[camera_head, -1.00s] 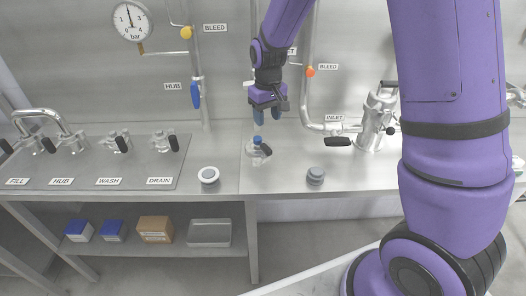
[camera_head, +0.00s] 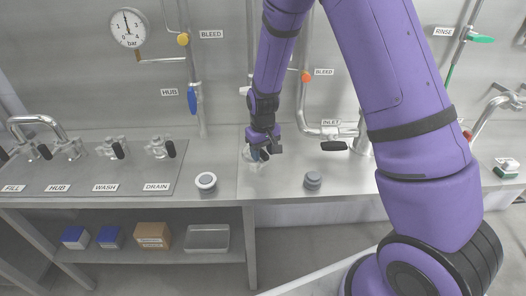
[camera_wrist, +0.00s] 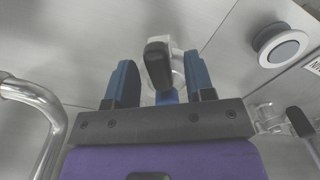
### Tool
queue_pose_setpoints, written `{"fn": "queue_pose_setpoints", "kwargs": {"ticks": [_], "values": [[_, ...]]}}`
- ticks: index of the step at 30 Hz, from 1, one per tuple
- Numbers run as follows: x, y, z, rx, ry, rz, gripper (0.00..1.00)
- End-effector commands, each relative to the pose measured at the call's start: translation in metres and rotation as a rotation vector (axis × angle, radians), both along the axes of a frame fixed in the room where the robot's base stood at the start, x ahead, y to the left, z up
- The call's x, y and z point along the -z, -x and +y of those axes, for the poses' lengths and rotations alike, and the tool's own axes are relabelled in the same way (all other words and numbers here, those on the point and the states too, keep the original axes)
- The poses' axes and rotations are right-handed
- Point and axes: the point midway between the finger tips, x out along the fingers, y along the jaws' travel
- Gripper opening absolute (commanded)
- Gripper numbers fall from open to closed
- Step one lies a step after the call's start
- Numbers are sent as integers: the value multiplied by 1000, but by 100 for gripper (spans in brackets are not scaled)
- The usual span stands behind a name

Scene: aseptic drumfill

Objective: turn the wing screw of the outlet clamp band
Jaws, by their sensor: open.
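The outlet clamp (camera_head: 255,164) is a small silver fitting on the steel bench, mostly hidden by my gripper in the head view. In the wrist view the clamp (camera_wrist: 178,63) shows behind a black handle (camera_wrist: 157,64). A small blue piece (camera_wrist: 167,97), apparently the wing screw, shows low between my fingers, partly hidden by the gripper body. My gripper (camera_head: 260,153) is down at the clamp. Its two blue fingers also show in the wrist view (camera_wrist: 160,82), open, one on each side of the handle and the blue piece. I cannot tell whether they touch either.
A round white-rimmed port (camera_head: 206,181) lies to the left and a grey round cap (camera_head: 312,180) to the right on the bench. The inlet pipe with a black handle (camera_head: 334,146) stands at right.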

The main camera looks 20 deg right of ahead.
Motion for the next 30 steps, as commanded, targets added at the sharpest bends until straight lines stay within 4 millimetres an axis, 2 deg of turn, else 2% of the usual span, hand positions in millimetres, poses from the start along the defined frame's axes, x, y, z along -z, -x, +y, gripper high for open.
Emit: {"fn": "queue_pose_setpoints", "kwargs": {"ticks": [7,8,12,14,30], "values": [[1,0,0,0,0,0,49],[1,0,0,0,0,0,44],[1,0,0,0,0,0,12],[1,0,0,0,0,0,0],[0,0,0,55,1,0,0]]}}
